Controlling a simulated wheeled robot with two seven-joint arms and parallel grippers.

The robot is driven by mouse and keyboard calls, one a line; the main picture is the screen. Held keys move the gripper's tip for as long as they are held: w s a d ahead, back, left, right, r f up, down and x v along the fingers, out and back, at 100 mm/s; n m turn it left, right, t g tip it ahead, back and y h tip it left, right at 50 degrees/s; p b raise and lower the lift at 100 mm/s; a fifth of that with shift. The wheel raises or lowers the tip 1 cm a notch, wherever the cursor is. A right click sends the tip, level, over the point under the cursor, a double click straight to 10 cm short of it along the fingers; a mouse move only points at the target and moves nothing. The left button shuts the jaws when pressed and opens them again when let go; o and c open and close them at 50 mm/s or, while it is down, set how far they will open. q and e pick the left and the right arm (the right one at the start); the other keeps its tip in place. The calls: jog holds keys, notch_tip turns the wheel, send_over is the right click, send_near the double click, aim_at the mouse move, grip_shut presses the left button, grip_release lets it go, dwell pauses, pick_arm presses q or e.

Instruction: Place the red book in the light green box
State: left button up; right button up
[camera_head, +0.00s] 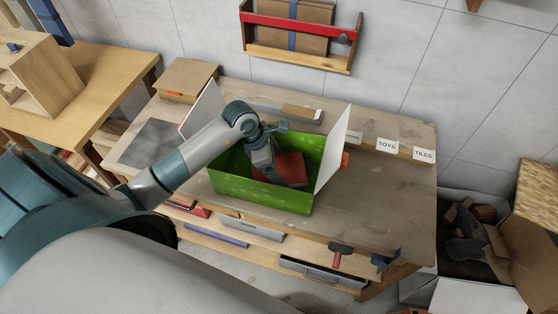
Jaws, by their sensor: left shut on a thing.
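The light green box (262,193) stands on the workbench with white flaps opened out at its left and right. The red book (292,168) is inside the box's opening, tilted, with its lower part hidden behind the front wall. My left gripper (269,172) reaches down into the box from above and is shut on the red book at its left side. The fingertips are partly hidden, and I cannot tell whether the book touches the box floor. My right gripper is not in view.
The wooden workbench (385,203) has free room right of the box, near the labels "TOYS" (387,146) and "TILES" (424,154). A cardboard box (187,79) sits at its back left. A hammer (340,251) lies on the lower shelf. A bin of rubble stands at right.

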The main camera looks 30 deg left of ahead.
pick_arm(q)
jog(key=shift+f, duration=0.15)
jog(key=shift+f, duration=0.2)
jog(key=o, duration=1.2)
jog(key=shift+r, duration=0.1)
jog(key=shift+a+r+p, duration=0.1)
jog(key=shift+r+p, duration=0.25)
jog(key=shift+r, duration=0.1)
jog(key=p+v, duration=0.6)
jog(key=v, duration=0.5)
jog(key=shift+s+a+r, duration=0.1)
jog(key=shift+s, duration=0.05)
